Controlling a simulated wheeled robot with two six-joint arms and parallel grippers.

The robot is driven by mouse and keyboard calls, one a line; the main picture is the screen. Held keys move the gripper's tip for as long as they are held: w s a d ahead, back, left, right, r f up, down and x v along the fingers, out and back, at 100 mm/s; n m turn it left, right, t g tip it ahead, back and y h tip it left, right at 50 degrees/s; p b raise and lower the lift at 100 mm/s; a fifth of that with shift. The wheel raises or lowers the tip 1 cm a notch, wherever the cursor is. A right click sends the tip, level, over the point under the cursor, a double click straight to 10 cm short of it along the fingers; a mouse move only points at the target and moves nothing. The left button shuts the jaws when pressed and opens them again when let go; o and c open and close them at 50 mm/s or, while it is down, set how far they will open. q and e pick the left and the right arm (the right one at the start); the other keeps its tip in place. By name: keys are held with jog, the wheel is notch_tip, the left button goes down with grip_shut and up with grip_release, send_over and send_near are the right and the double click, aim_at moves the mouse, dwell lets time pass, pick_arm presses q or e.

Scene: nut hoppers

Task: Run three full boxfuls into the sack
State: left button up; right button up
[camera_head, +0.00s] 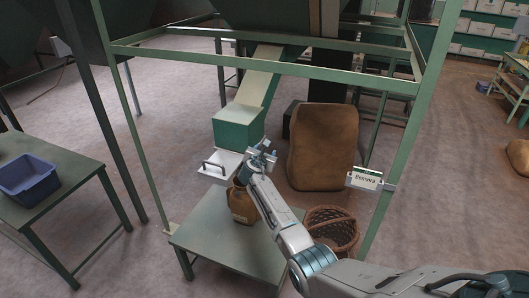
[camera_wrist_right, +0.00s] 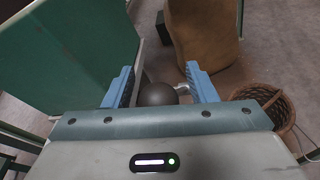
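A green box (camera_head: 238,132) sits under a sloping chute (camera_head: 258,80) in the head view. My right gripper (camera_head: 262,157) is beside the box's lower right, above the sack. In the wrist view, its blue fingers (camera_wrist_right: 160,80) are apart, with a dark round knob (camera_wrist_right: 157,95) seen between them; contact cannot be told. The box fill level is hidden. My left gripper is out of view.
A large brown sack (camera_head: 325,147) stands behind the frame. A wicker basket (camera_head: 332,231) is right of the low table (camera_head: 205,235). Green frame posts surround the chute. A sign (camera_head: 366,179) hangs at right; a blue bin (camera_head: 28,180) sits on the left table.

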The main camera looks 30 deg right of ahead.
jog(key=v, duration=1.1)
jog(key=shift+b, duration=0.45)
jog(key=shift+f, duration=0.1)
